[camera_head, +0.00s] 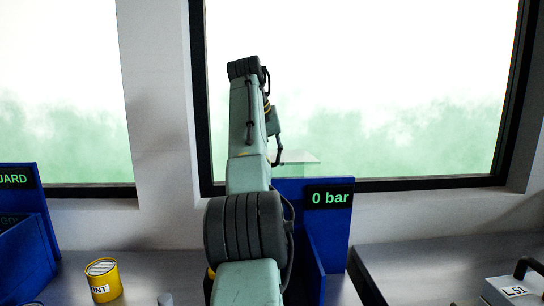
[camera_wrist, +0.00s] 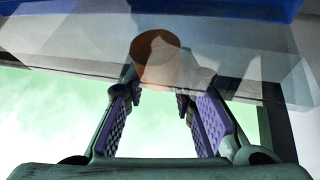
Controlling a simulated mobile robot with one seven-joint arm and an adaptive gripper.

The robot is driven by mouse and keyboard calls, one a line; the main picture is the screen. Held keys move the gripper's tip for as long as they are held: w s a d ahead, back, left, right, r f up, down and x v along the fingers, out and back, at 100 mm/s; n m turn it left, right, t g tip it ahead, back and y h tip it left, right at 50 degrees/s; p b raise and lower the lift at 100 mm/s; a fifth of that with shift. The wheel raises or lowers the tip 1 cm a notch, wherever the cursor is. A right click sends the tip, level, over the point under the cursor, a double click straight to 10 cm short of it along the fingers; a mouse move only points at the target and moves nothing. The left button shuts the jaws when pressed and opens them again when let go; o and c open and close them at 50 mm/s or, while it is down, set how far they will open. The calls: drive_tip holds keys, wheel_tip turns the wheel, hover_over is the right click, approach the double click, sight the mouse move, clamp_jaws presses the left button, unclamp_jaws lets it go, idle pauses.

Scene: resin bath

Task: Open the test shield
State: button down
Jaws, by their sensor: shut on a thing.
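The test shield is a clear panel (camera_head: 300,157) showing near my gripper in the head view, in front of the window. In the wrist view the clear shield (camera_wrist: 85,38) spans the upper part of the picture. A round orange-brown knob (camera_wrist: 152,48) shows at it, between the fingertips. My gripper (camera_wrist: 160,84) has purple ribbed pads and is shut on this knob, with a gap between the pads nearer the palm. In the head view my arm hides much of the gripper and the knob. The blue stand (camera_head: 338,240) has a display reading "0 bar" (camera_head: 329,198).
Another blue stand (camera_head: 25,245) is at the left, with a display partly cut off. A yellow tin (camera_head: 103,281) stands on the left bench. A grey case (camera_head: 513,292) labelled "L51" is on the right bench (camera_head: 420,265). The window and wall are behind.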

drive_tip(key=shift+s+a+f, duration=0.1)
drive_tip(key=shift+f, duration=0.55)
drive_tip(key=c, duration=1.8)
unclamp_jaws()
drive_tip(key=o, duration=0.4)
drive_tip(key=shift+o, duration=0.5)
drive_tip(key=shift+r, duration=0.25)
